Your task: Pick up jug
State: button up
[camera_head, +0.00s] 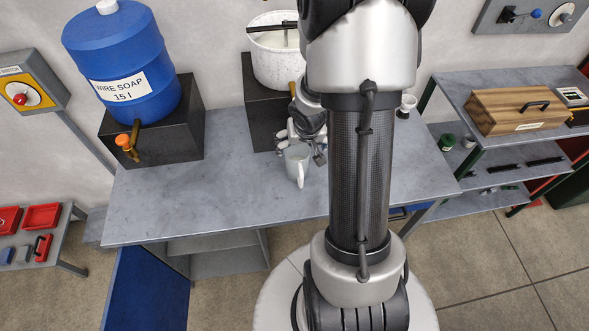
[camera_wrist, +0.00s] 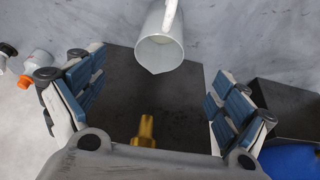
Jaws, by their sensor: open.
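The jug (camera_head: 297,165) is pale grey-white and stands upright on the grey workbench (camera_head: 230,200), its handle facing the front edge. In the wrist view the jug (camera_wrist: 160,45) is at the top centre, with its open mouth visible and its handle at the upper edge. My gripper (camera_head: 300,138) is directly behind the jug, near the black stand. In the wrist view my gripper (camera_wrist: 158,72) has its fingers spread wide. The jug lies ahead, around the gap's far end, and nothing is held. I cannot tell whether a finger touches it.
A white pot (camera_head: 277,65) sits on a black stand (camera_head: 262,112) behind my gripper; its brass tap (camera_wrist: 146,130) lies close below the gap. A blue soap barrel (camera_head: 125,65) stands at left. A small bottle (camera_wrist: 38,66) is beside the left finger. The bench's left front is clear.

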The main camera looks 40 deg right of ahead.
jog(key=b+x, duration=0.6)
jog(key=x, duration=0.6)
jog(key=shift+b, duration=0.4)
jog(key=shift+w+r, duration=0.1)
jog(key=c, duration=1.8)
jog(key=shift+c, duration=1)
jog(key=shift+w+r, duration=0.1)
jog(key=shift+r, duration=0.05)
